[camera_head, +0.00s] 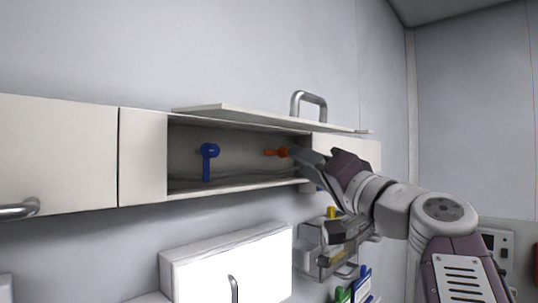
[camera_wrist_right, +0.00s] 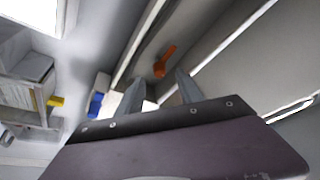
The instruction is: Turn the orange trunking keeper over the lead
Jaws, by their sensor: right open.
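The orange keeper (camera_head: 277,152) is on the back wall inside the open trunking (camera_head: 145,155). It lies roughly level in the head view, its free end pointing left. My right gripper (camera_head: 303,156) is at the right end of the opening, close beside the orange keeper. In the right wrist view the two fingers (camera_wrist_right: 160,82) are apart with nothing between them, and the orange keeper (camera_wrist_right: 165,60) shows just beyond the tips. I cannot tell whether they touch. I cannot clearly make out the lead in the shadowed trunking. My left gripper is not in view.
A blue keeper (camera_head: 208,161) hangs downward farther left in the trunking. A raised flap (camera_head: 255,117) with a handle (camera_head: 308,103) overhangs the opening. The wall above is clear.

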